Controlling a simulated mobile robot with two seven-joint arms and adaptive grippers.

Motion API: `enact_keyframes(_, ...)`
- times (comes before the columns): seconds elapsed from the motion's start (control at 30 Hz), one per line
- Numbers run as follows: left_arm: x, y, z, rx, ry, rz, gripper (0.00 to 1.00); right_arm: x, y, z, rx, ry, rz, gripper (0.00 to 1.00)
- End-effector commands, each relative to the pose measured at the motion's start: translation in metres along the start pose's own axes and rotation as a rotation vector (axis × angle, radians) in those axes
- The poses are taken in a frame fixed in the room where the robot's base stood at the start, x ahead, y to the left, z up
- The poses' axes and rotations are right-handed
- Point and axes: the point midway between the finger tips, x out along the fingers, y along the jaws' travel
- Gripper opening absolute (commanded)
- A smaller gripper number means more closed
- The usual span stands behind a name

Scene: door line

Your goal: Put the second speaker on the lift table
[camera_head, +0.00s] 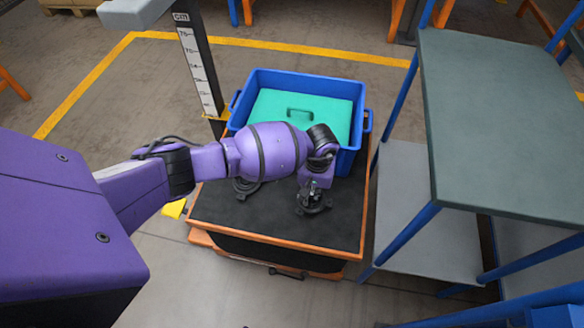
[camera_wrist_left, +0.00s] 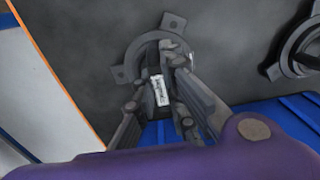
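My left gripper (camera_head: 314,196) points down at a dark speaker (camera_head: 325,206) at the black top of the lift table (camera_head: 290,230), in front of the blue crate. In the left wrist view this speaker (camera_wrist_left: 122,75) shows as a grey ring with tabs. The fingers of my left gripper (camera_wrist_left: 160,98) are on either side of its middle, apart from each other; whether they press on it is unclear. Another dark speaker (camera_head: 243,188) lies to the left on the table top, partly hidden by my arm; it also shows at the right of the left wrist view (camera_wrist_left: 298,50). My right gripper is not in view.
A blue crate (camera_head: 262,77) with a teal panel (camera_head: 330,108) inside fills the back of the lift table. A shelf unit with a grey-green top (camera_head: 500,120) and blue posts stands close on the right. A post with a scale (camera_head: 195,55) stands behind left.

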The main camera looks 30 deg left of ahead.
Motion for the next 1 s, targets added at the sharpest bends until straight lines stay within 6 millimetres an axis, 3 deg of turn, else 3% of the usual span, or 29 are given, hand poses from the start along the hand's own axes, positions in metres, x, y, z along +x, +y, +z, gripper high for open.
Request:
enact_keyframes(0.13,-0.003,0.002,-0.003,0.001,0.005,0.002,0.29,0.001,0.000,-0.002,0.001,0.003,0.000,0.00)
enact_keyframes(0.53,-0.011,0.002,-0.004,0.001,0.007,0.003,0.29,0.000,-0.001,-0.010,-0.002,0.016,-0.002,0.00)
enact_keyframes(1.0,-0.103,0.001,-0.004,0.002,0.009,0.002,0.29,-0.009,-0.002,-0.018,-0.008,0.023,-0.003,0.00)
